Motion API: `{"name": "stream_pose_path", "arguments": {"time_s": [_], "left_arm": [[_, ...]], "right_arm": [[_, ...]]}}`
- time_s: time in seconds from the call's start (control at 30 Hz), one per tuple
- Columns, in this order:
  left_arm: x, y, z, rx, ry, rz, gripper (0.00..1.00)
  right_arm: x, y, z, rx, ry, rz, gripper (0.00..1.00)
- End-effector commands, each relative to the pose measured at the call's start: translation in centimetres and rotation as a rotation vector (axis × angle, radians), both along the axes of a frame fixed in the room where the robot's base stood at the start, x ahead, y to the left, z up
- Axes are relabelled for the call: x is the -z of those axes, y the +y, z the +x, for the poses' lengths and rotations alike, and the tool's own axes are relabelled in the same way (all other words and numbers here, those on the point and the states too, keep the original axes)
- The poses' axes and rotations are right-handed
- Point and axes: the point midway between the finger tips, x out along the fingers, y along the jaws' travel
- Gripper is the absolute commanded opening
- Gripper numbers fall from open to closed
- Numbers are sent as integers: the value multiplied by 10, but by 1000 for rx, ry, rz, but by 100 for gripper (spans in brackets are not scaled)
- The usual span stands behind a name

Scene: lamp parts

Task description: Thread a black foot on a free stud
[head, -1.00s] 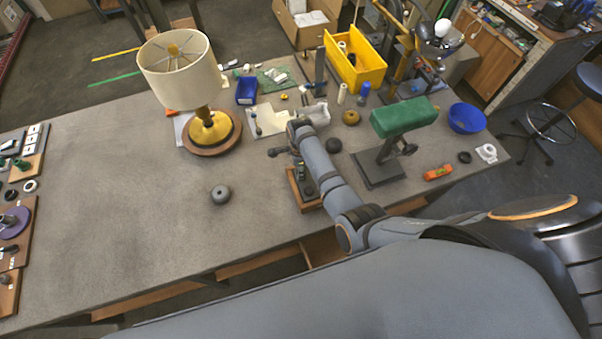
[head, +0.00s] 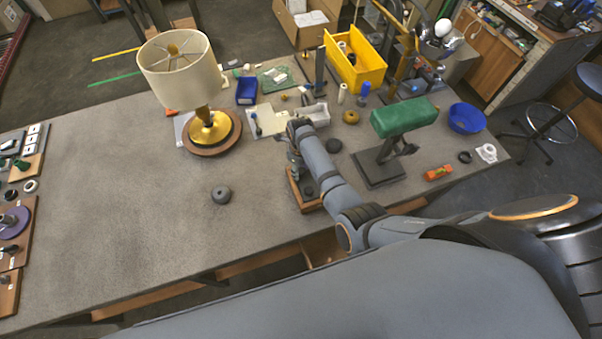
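A round dark grey knob-like piece (head: 221,195) stands alone on the open table, and a similar dark round piece (head: 333,146) lies right of my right arm. I cannot tell whether either is a black foot. My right gripper (head: 297,168) is over a small wooden tray (head: 307,207), which holds dark pieces. The arm and gripper hide much of the tray, and whether the fingers are open cannot be made out. A lamp with a cream shade (head: 180,68) stands upright on a round brass and wood base (head: 213,140). No free stud is clearly visible. My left gripper is out of view.
A green padded stand (head: 404,117) is right of my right arm, with an orange level (head: 438,173) and blue bowl (head: 467,118) beyond. A yellow bin (head: 356,68) stands at the back. Boards with parts (head: 17,225) line the left edge. The table's left middle is clear.

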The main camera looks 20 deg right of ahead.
Motion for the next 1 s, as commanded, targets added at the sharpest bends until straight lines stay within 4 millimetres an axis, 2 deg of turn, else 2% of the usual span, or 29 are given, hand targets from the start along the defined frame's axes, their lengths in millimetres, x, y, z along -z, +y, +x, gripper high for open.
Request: {"name": "stream_pose_path", "arguments": {"time_s": [0.07,0.37,0.47,0.73,0.83,1.0], "left_arm": [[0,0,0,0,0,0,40],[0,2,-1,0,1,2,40],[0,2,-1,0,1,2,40],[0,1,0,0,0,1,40],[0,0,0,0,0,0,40],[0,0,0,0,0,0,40]], "right_arm": [[0,0,0,-1,0,0,55],[-2,0,0,-2,0,0,55],[-12,0,1,-2,-2,0,55],[-62,1,1,-2,-2,2,55],[-72,0,0,-2,-1,1,55],[-75,0,0,-2,0,0,55]]}}
